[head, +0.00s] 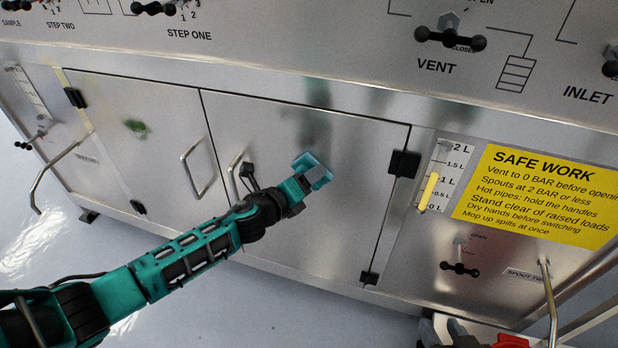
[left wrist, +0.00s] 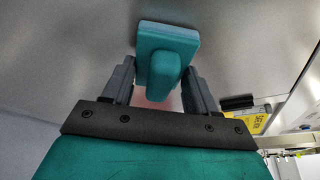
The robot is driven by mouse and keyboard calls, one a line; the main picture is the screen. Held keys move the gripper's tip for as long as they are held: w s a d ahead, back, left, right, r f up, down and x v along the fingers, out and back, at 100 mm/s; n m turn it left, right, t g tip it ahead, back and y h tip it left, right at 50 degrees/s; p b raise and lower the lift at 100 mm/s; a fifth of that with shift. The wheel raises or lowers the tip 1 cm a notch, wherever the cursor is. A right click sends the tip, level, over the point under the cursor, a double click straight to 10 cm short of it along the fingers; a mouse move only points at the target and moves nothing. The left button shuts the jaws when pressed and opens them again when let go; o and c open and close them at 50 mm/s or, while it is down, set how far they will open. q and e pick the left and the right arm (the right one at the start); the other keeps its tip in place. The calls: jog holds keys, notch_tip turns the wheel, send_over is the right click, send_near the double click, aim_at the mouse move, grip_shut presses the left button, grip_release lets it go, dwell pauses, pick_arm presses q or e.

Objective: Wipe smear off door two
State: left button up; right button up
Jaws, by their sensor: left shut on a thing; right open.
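My left gripper (head: 292,189) is shut on the handle of a teal wiping pad (head: 313,170). The pad also shows in the left wrist view (left wrist: 167,45), its handle between the two grey fingers (left wrist: 160,85). The pad is at the steel face of the right-hand cabinet door (head: 330,235), right of its handle; I cannot tell whether it touches. A green smear (head: 137,128) is on the left-hand door (head: 105,100). No number shows on either door, and I see no clear smear on the right-hand one. My right gripper is not identifiable in view.
Bar handles stand out from the left door (head: 197,170) and right door (head: 236,178). Black hinges (head: 403,164) sit at the right door's edge. A yellow safety sign (head: 535,195) and a level gauge (head: 430,190) are farther right. Partly cut-off objects, one red (head: 510,341), are at the bottom.

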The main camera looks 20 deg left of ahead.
pick_arm(q)
jog(key=shift+s+a+p, duration=0.1)
jog(key=shift+s+p, duration=0.25)
jog(key=shift+s, duration=2.6)
jog(key=shift+s, duration=0.1)
jog(key=shift+s, duration=1.4)
